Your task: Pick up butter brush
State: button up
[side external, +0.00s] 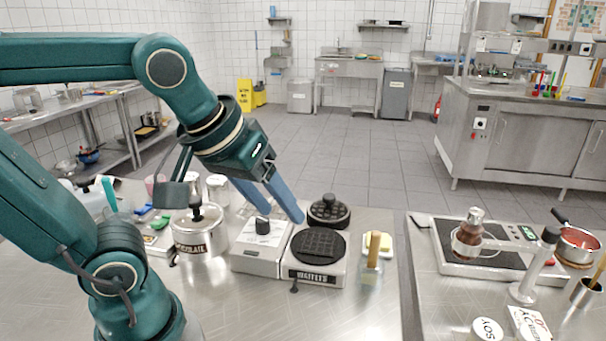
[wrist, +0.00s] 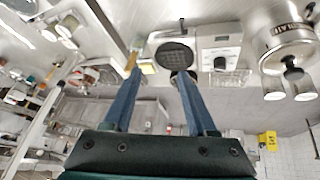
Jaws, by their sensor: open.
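The butter brush (side external: 374,247) stands with its wooden handle up in a small clear glass jar (side external: 369,274), right of the waffle iron. Its lower end is hard to make out through the glass. In the wrist view, a wooden handle (wrist: 131,61) shows at the tip of the left-hand finger; I cannot tell how near it is in depth. My gripper (side external: 282,221) is open and empty, with blue fingers pointing down over the waffle iron area, left of the brush. It also shows in the wrist view (wrist: 158,73), fingers apart.
The waffle iron (side external: 318,274), with its round lid (side external: 328,209) raised behind the plate, stands between my gripper and the brush. A yellow butter block (side external: 384,244) lies close behind the jar. A chocolate pot (side external: 198,241) stands left. A gap separates the right-hand counter (side external: 440,305).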

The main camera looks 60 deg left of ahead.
jog(key=w+r+n, duration=0.1)
jog(key=w+n, duration=0.2)
jog(key=w, duration=0.3)
jog(key=n+g+y, duration=0.2)
send_over(376, 240)
jog(key=s, duration=0.2)
notch_tip(376, 240, down, 5)
jog(key=shift+m+g, duration=0.5)
jog(key=f, duration=0.1)
jog(key=w+f, duration=0.1)
jog(key=f, duration=0.3)
jog(key=shift+w+d, duration=0.15)
jog(key=shift+d, duration=0.15)
jog(key=shift+x, duration=2.3)
grip_shut()
